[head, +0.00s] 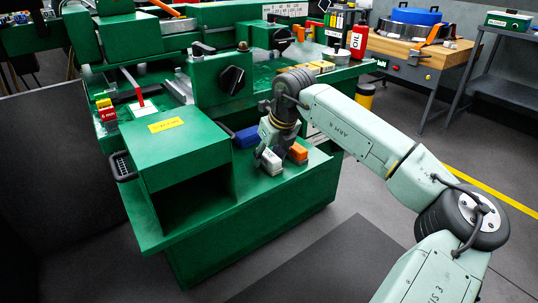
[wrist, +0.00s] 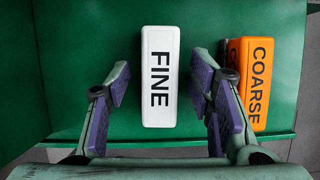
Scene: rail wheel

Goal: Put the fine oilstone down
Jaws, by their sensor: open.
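The fine oilstone (wrist: 160,60) is a white block marked FINE, lying on the green machine ledge (wrist: 90,40). In the head view the white stone (head: 271,162) shows at the front of the ledge, below my gripper (head: 268,150). In the wrist view my gripper (wrist: 160,92) is open, with one purple-padded finger on each side of the stone. Green shows between each finger and the stone, so they look apart from it. The stone's exact contact with the ledge is hard to see.
An orange stone marked COARSE (wrist: 257,80) lies close to the right finger; the orange block (head: 297,153) also shows in the head view. A blue object (head: 247,136) sits behind my gripper. A green box-shaped housing (head: 180,150) stands left. The ledge's front edge is near.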

